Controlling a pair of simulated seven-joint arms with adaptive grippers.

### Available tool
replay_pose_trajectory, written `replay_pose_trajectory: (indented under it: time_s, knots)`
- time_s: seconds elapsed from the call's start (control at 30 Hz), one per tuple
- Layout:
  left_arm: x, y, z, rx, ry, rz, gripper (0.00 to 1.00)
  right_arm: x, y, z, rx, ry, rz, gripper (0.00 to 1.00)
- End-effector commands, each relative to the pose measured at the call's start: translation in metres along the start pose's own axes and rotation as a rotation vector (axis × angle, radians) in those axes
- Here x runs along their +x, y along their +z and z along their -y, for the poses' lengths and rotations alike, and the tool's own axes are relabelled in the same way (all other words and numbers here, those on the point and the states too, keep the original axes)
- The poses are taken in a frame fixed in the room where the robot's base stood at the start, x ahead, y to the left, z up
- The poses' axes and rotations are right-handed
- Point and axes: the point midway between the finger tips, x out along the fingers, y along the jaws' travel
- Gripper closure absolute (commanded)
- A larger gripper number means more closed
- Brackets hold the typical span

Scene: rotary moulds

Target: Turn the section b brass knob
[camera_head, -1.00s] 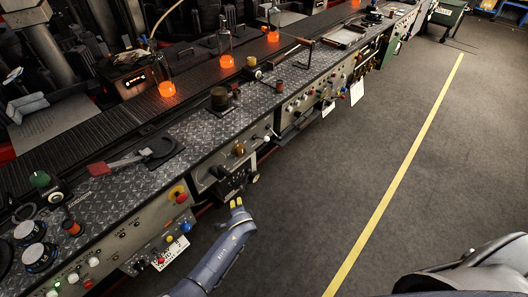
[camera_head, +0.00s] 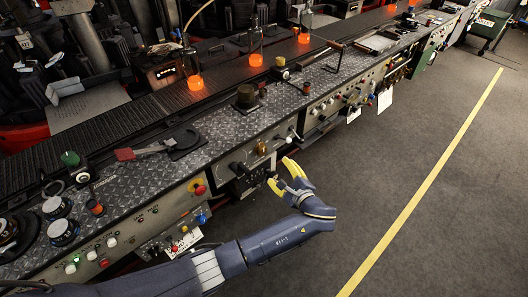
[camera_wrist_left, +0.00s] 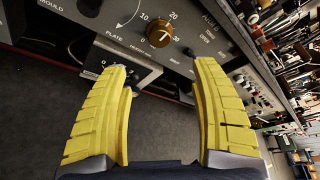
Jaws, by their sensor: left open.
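The brass knob (camera_head: 261,147) sits on the front panel of the console's middle section, on its upright face. In the left wrist view the brass knob (camera_wrist_left: 159,33) shows at the top centre, with a printed dial scale around it. My left gripper (camera_head: 281,172) is just below and right of the knob in the head view, with its yellow fingers apart. In the left wrist view the open fingers (camera_wrist_left: 162,75) point toward the panel, and the knob lies beyond them, untouched. My right gripper is not in view.
A black box (camera_head: 247,179) juts out below the knob. Glowing orange pieces (camera_head: 195,83) stand behind. The floor (camera_head: 400,150) on the right is clear.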

Motion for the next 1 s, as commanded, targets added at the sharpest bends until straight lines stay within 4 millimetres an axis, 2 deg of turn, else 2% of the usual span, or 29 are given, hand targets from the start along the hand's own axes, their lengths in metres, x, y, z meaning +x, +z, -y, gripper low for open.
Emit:
replay_pose_trajectory:
  time_s: [0.7, 1.0]
  knots:
    - [0.125, 0.001, 0.0, 0.001, 0.0, 0.002, 0.36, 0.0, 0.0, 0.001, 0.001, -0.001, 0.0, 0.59]
    - [0.155, 0.0, -0.001, 0.001, 0.001, 0.0, 0.36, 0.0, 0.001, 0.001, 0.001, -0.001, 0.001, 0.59]
